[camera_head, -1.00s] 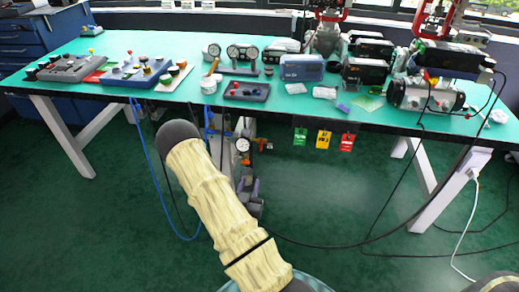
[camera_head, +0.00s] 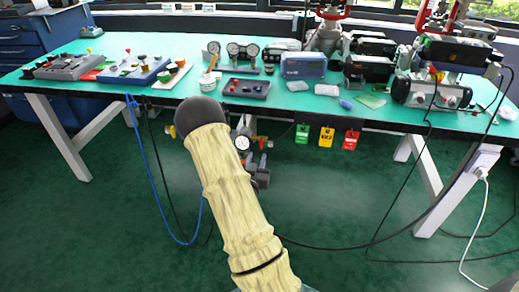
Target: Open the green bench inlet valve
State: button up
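No green valve handle can be made out; the area under the bench is partly hidden by my sleeved arm. A small assembly with a round white pressure gauge (camera_head: 242,142) and an orange part (camera_head: 267,143) hangs below the bench's front edge, just right of my arm. A small yellow and red fitting (camera_head: 170,131) shows left of my arm. A grey and dark part (camera_head: 262,177) shows below the gauge; I cannot tell whether it belongs to my wrist or to the assembly. My gripper's fingers are not visible.
The green-topped bench (camera_head: 215,88) carries control boxes, gauges and valve actuators. Green, yellow and red tags (camera_head: 326,137) hang from its front edge. A blue hose (camera_head: 150,180) loops to the floor at left. Black cables cross at right. The floor ahead is otherwise clear.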

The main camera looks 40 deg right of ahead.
aim_at(261, 144)
jog(key=x, duration=0.6)
jog(key=shift+w+d, duration=0.2)
jog(key=shift+d, duration=0.05)
jog(key=shift+c, duration=0.4)
jog(key=shift+s+b, duration=0.1)
jog(key=shift+b, duration=0.2)
grip_shut()
